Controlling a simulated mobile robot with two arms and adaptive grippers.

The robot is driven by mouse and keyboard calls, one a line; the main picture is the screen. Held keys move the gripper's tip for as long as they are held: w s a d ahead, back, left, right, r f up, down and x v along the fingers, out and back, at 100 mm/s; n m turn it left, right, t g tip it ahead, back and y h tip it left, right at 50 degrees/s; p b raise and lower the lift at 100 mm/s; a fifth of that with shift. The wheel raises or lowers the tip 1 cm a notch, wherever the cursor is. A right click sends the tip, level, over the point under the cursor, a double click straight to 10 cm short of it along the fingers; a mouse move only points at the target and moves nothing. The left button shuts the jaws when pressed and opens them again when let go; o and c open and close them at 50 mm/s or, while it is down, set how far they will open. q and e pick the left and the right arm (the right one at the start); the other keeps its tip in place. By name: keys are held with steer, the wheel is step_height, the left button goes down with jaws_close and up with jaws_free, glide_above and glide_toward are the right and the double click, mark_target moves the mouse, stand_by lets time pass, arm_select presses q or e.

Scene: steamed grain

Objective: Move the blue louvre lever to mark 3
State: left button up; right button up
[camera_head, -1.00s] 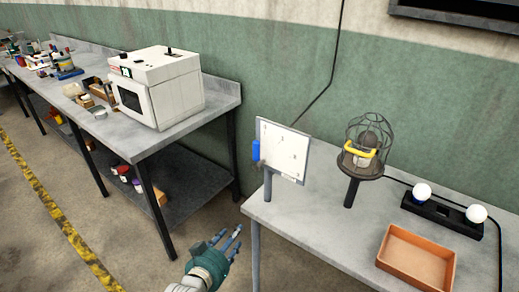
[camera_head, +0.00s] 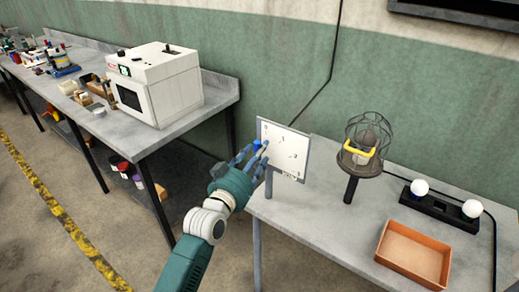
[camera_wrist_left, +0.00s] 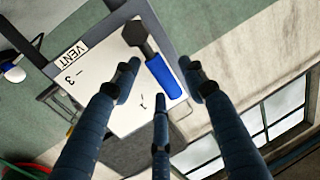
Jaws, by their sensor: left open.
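The blue louvre lever (camera_head: 257,145) is at the left edge of an upright white board (camera_head: 285,150) on the table. In the left wrist view, the lever (camera_wrist_left: 162,76) runs from a dark pivot (camera_wrist_left: 138,35) across the board (camera_wrist_left: 110,110), past the mark 1. The mark 3 (camera_wrist_left: 68,78) lies farther left, near a VENT label (camera_wrist_left: 73,53). My left gripper (camera_head: 252,153) is open in front of the board. In the left wrist view its fingers (camera_wrist_left: 160,90) spread around the lever's blue handle, with no clear contact. My right gripper is not in view.
An orange tray (camera_head: 412,255) and a black base with two white bulbs (camera_head: 440,208) sit on the same table. A white oven (camera_head: 155,85) stands on the left bench.

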arm_select(q)
steer(key=shift+x, duration=0.75)
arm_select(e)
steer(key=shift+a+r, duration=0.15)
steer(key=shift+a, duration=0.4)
arm_select(q)
steer(key=shift+c, duration=0.3)
jaws_close()
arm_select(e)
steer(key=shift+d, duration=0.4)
